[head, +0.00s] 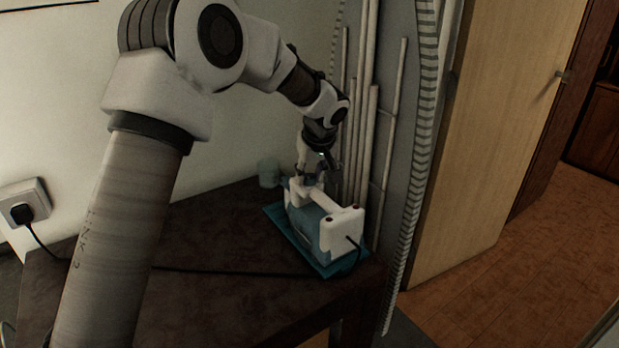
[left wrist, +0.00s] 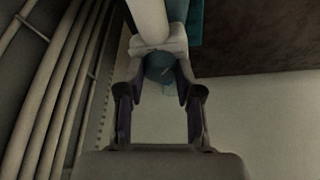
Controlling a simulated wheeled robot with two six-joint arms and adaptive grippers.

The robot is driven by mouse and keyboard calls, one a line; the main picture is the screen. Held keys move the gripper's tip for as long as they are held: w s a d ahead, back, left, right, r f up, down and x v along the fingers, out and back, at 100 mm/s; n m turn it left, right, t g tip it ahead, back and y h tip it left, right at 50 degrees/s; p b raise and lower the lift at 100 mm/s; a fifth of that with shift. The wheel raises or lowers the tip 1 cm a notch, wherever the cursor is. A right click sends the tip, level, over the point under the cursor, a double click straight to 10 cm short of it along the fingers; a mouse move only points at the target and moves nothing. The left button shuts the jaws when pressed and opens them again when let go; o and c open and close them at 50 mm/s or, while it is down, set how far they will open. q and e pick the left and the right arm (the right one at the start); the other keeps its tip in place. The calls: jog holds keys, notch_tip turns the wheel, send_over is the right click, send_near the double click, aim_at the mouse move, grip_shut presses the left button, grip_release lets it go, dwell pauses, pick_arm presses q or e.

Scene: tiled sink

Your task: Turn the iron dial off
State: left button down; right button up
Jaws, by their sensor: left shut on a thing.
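The white iron (head: 342,232) stands on a teal tray (head: 275,213) at the right part of the dark table. My left gripper (head: 313,178) reaches down from above to the iron's far end. In the left wrist view the gripper (left wrist: 162,88) has its fingers on both sides of a round grey-teal dial (left wrist: 159,66), next to the iron's white handle (left wrist: 149,22). It is shut on this dial. Any mark on the dial is too small to read. My right gripper is in neither view.
A black cord runs across the table (head: 215,235) to a wall socket (head: 24,205). The table's left part is mostly clear.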

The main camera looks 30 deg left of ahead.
pick_arm(q)
jog(key=shift+f+n+g, duration=0.15)
jog(key=shift+n+g, duration=0.25)
jog(key=shift+n, duration=0.6)
jog(key=c, duration=0.7)
grip_release()
jog(key=shift+w, duration=0.1)
jog(key=shift+c, duration=0.2)
jog(key=v, duration=1.2)
jog(key=shift+d, duration=0.25)
